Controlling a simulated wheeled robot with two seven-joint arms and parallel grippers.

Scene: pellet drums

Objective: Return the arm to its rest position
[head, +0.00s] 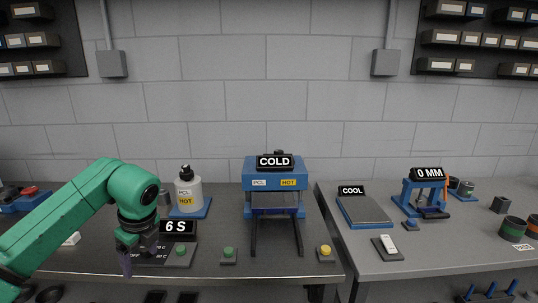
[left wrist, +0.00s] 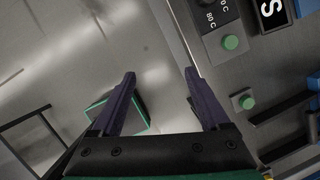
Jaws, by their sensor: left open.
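My green left arm comes in from the left in the head view and bends down over the front of the left bench (head: 210,262). Its left gripper (head: 138,256) points downward beside the panel with the "6 S" display (head: 175,228) and partly hides it. In the left wrist view the two dark fingers of the left gripper (left wrist: 160,78) are spread apart with nothing between them. The bench's front edge passes near the right finger, and the floor shows beyond it. My right gripper is not in view.
A PCL HOT bottle (head: 188,190) stands behind the panel. A blue press marked COLD (head: 278,190), a green button (head: 228,254) and a yellow button (head: 325,252) are farther right. The right bench (head: 440,255) holds a COOL plate (head: 365,211) and a 0 MM gauge (head: 427,190).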

